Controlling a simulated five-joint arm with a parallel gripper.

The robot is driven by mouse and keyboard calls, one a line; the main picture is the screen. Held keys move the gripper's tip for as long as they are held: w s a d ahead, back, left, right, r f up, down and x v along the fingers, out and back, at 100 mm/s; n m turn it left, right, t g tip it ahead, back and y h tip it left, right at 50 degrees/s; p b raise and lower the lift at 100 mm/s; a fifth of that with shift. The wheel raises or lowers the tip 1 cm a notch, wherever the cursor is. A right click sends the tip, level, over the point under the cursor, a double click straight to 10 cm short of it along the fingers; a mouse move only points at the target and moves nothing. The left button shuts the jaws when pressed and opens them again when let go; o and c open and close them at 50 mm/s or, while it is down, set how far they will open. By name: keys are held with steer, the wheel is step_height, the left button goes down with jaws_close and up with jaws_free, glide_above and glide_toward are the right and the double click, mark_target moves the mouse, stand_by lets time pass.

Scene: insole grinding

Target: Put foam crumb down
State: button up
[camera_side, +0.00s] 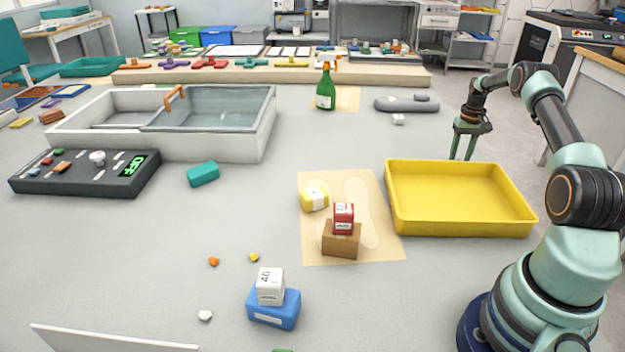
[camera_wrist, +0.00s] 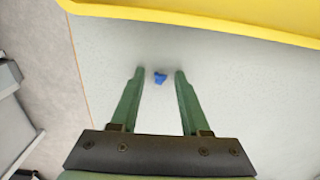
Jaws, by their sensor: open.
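A small blue foam crumb (camera_wrist: 160,78) lies on the pale table in the wrist view, between and just around the tips of my gripper's fingers. My gripper (camera_wrist: 159,73) is open, with a gap on both sides of the crumb. In the side view my gripper (camera_side: 462,157) points down behind the far edge of the yellow tray (camera_side: 512,217); the blue crumb is hidden there. Other small crumbs, orange (camera_side: 213,261), yellow (camera_side: 254,257) and white (camera_side: 205,315), lie on the front left of the table.
The tray wall also shows in the wrist view (camera_wrist: 200,20), close beyond the fingers. A grey rounded tool (camera_side: 405,104) and a small white block (camera_side: 398,119) lie left of my gripper. A tan mat (camera_side: 312,256) holds boxes and a yellow roll (camera_side: 314,200).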

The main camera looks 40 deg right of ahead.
mark_target(459, 160)
step_height(459, 160, up, 12)
steer(key=w+a+r+n+t, duration=0.1)
steer(key=w+a+r, duration=0.1)
steer(key=a+r, duration=0.45)
steer(key=w+a+r+n+t+h, duration=0.15)
steer(key=a+r, duration=0.25)
steer(key=a, duration=0.6)
steer(key=w+a+r+n, duration=0.25)
steer(key=a+r, duration=0.25)
steer(key=a, duration=0.3)
steer(key=s+a+f+n+t, duration=0.1)
steer(key=s+a+n, duration=0.1)
steer(key=s+a, duration=0.4)
steer(key=s+a+f+n+t+y, duration=0.1)
steer(key=s+a, duration=0.4)
steer(key=a, duration=1)
steer(key=shift+s+a+f+n+t, duration=0.35)
steer(key=shift+f+n+t, duration=0.05)
steer(key=shift+f+t, duration=0.15)
steer(key=shift+r+y, duration=0.1)
steer(key=shift+y, duration=0.15)
steer(key=shift+o, duration=0.9)
